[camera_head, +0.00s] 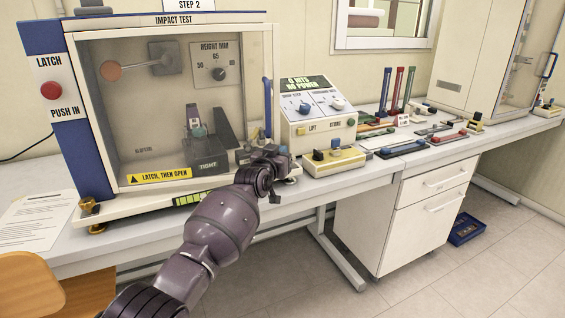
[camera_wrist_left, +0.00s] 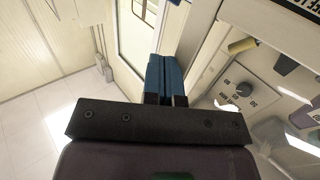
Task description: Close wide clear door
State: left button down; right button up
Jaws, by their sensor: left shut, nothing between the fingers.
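The wide clear door (camera_head: 150,110) fronts the impact test box, in a cream frame with a yellow "LATCH, THEN OPEN" label. It stands at or near the box front; I cannot tell whether a gap remains. A blue upright handle (camera_head: 267,106) is at its right side. My left gripper (camera_head: 276,158) is at the door's lower right corner, below the handle. Its two blue fingers (camera_wrist_left: 165,80) are together and empty in the left wrist view, beside a cream frame. I cannot tell whether they touch it. My right gripper is not in view.
A red latch button (camera_head: 52,92) sits on the box's left post. A control box (camera_head: 318,108) and a yellow-based switch unit (camera_head: 333,160) stand to the right of my gripper. Paper (camera_head: 38,220) lies at the left. Several tools lie farther right on the bench.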

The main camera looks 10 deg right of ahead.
pick_arm(q)
jog(key=shift+n+t+y, duration=0.3)
jog(key=shift+n+y, duration=0.2)
jog(key=shift+y, duration=0.2)
jog(key=w+b, duration=0.1)
jog(key=w, duration=0.1)
jog(key=w+b, duration=0.1)
jog(key=w, duration=0.1)
jog(key=w+a+f+b, duration=0.1)
jog(key=w+b, duration=0.1)
jog(key=shift+w+a, duration=0.1)
jog(key=shift+w, duration=0.2)
jog(key=shift+w+a+r+b, duration=0.1)
jog(key=shift+w+a+b, duration=0.1)
jog(key=shift+w+b, duration=0.45)
jog(key=shift+w+a, duration=0.1)
jog(key=shift+w, duration=0.3)
jog(key=shift+w+a+r+b, duration=0.1)
jog(key=shift+w+r+b, duration=0.1)
jog(key=shift+w+b, duration=0.2)
jog(key=shift+w+r, duration=0.1)
jog(key=shift+r, duration=0.05)
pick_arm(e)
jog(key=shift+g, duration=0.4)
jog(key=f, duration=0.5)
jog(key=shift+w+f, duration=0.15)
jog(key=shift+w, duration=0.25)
